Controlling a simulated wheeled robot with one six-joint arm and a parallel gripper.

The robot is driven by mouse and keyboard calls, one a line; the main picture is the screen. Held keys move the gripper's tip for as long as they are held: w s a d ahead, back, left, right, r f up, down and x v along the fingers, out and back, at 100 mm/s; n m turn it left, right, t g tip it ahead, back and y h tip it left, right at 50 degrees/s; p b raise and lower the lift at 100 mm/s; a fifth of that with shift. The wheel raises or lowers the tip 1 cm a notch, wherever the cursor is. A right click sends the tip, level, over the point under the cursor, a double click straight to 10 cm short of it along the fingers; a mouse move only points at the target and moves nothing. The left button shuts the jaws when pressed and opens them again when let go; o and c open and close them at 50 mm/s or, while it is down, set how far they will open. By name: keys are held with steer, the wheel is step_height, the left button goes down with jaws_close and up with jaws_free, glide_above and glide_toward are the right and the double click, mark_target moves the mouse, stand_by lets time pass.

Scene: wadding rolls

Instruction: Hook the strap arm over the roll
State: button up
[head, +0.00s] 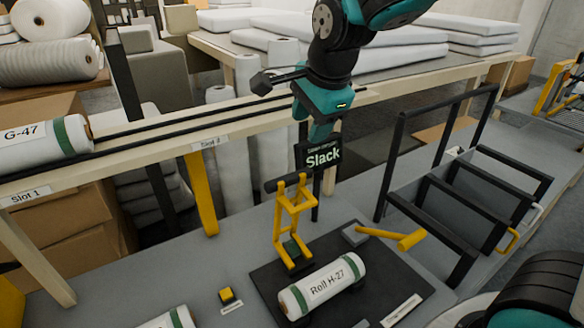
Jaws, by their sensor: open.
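The white roll marked "Roll H-27" (328,284), with green bands at its ends, lies on a dark mat (262,277). Behind it stands a yellow frame (279,215) with a dark bar across its top. A yellow arm (392,236) with a thicker end reaches right from a grey block, behind and right of the roll, apart from it. I cannot tell for certain which yellow part is the strap arm. My gripper (320,130) hangs from above, behind the yellow frame and well apart from the roll. It is open, its tips partly hidden by the "Slack" sign (323,155).
A black-railed rack (460,195) stands right. A small yellow button (226,296) sits left of the mat. Another roll (168,320) shows at the bottom edge. Roll G-47 (38,145) lies on the slotted rail at left.

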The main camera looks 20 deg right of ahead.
mark_target(292, 177)
steer(key=p+x, duration=0.3)
steer(key=x, duration=1.3)
steer(key=shift+a+f, duration=0.1)
steer(key=shift+f, duration=0.1)
jaws_close()
